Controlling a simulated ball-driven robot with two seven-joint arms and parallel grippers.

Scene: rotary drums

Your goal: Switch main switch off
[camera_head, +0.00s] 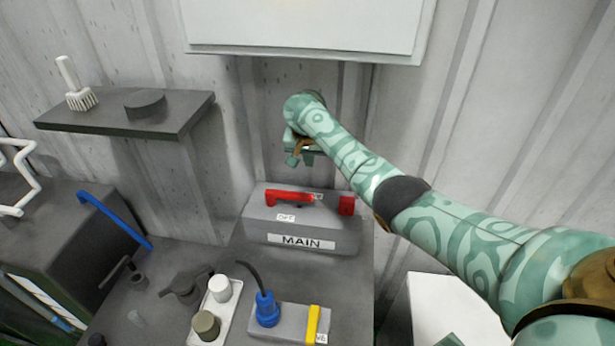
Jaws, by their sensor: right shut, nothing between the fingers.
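The main switch is a grey box (305,228) with a white MAIN label on its front, at the centre of the head view. A red handle (290,197) lies low along its top, with its grip end at the left, by a small OFF label (286,217). A red block (346,205) stands at the right end of the box top. My right gripper (300,158) is above and behind the box, apart from the handle, near the wall. Its fingers are shut and empty, and partly hidden by the wrist.
A dark shelf (190,116) with a brush and a dark round object is on the left wall. A white panel (300,25) hangs above my arm. In front of the box are a blue plug (266,309), a yellow bar (312,325) and two round knobs. A blue lever (115,219) is at left.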

